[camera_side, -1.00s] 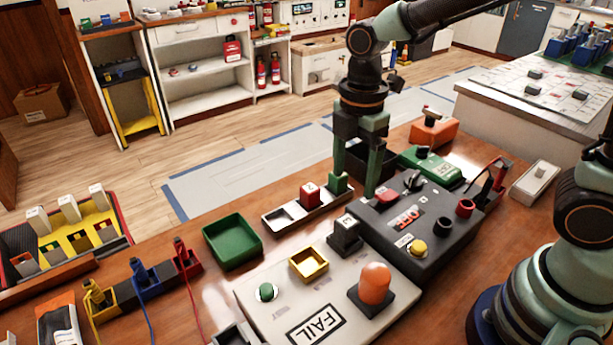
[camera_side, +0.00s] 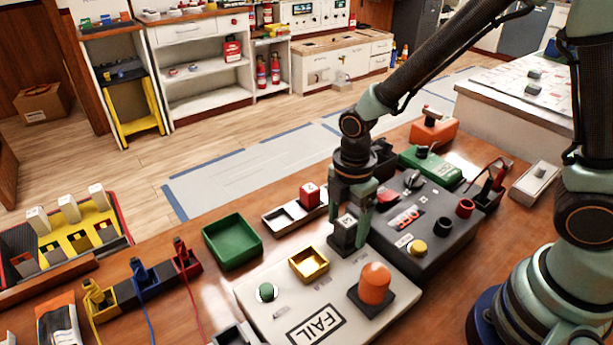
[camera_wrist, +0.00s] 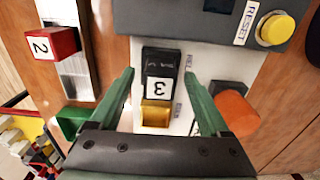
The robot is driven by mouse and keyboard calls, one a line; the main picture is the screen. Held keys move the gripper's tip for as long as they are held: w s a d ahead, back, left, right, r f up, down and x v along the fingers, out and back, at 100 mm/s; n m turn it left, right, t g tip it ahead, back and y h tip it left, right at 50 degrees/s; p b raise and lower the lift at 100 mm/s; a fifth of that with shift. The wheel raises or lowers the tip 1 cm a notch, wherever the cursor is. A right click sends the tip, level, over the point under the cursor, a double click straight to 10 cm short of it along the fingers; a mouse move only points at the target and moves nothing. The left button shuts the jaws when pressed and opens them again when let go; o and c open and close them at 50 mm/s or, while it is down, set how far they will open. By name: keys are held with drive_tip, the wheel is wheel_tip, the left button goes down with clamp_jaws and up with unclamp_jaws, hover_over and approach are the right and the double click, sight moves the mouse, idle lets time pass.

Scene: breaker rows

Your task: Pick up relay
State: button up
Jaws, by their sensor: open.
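A dark relay-like block marked 3 (camera_side: 343,243) stands upright on the pale panel marked FAIL (camera_side: 280,300). It also shows in the wrist view (camera_wrist: 160,64), near the middle. My gripper (camera_side: 352,208) is pointing down over this block in the side view. In the wrist view my gripper's green fingers (camera_wrist: 159,76) are apart, one on each side of the block, with gaps visible. A red block marked 2 (camera_side: 309,195) sits in a slotted metal tray (camera_side: 285,219) behind; the red block also shows in the wrist view (camera_wrist: 52,43).
A yellow square socket (camera_side: 309,263), an orange dome (camera_side: 375,284) and a green button (camera_side: 266,291) are on the pale panel. A dark box with a yellow button (camera_side: 417,248) stands close on the right. A green tray (camera_side: 232,241) lies to the left.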

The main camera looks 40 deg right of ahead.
clamp_jaws()
drive_tip(key=shift+r, duration=0.1)
